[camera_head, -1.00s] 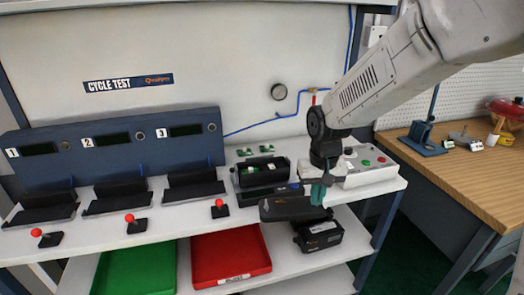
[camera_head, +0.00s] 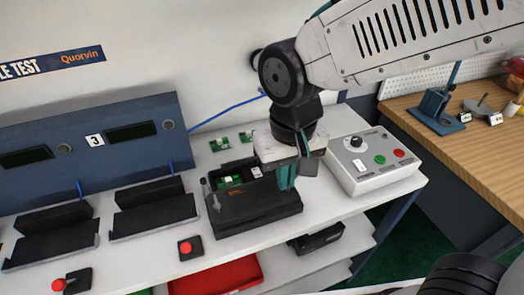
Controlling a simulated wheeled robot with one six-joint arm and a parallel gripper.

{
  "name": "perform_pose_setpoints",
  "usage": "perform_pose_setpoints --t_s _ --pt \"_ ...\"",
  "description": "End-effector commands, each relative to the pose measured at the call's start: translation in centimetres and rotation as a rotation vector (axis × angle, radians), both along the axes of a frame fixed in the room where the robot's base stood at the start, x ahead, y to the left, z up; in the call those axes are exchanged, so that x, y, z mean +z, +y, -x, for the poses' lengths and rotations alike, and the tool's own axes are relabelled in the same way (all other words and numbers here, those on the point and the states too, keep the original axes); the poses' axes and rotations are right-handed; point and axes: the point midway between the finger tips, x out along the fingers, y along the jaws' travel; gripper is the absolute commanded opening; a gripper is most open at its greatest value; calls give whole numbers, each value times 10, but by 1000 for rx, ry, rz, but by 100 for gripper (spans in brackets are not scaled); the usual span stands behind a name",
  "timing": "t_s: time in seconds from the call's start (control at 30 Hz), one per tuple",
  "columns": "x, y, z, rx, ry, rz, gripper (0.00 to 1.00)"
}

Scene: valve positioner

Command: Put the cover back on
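The black cover (camera_head: 252,203), with a small orange mark, is in my gripper (camera_head: 286,182). The teal fingers look shut on its right part. The open black valve positioner housing (camera_head: 212,184) stands on the white bench, with a green circuit board (camera_head: 230,181) showing inside. The cover overlaps the front of the housing in this view and leaves its back part uncovered. I cannot tell whether the cover touches the housing. My wrist and gripper hide the housing's right back corner.
Green boards (camera_head: 220,144) lie behind the housing. A control box (camera_head: 372,163) with a knob and buttons stands close on the right. A black unit (camera_head: 318,240) sits on the lower shelf.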

Motion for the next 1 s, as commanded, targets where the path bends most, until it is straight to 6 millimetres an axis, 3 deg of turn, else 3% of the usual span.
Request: perform_pose_setpoints --t_s 0.2,0.43,0.63,0.9,1.0 --pt "-7 6 -62 -4 2 1 0" --pt "-11 12 -111 -2 0 0 0" --pt "-14 14 -123 0 0 0 0" --pt "-46 14 -122 0 2 1 0" --pt "-47 14 -122 0 0 0 0"
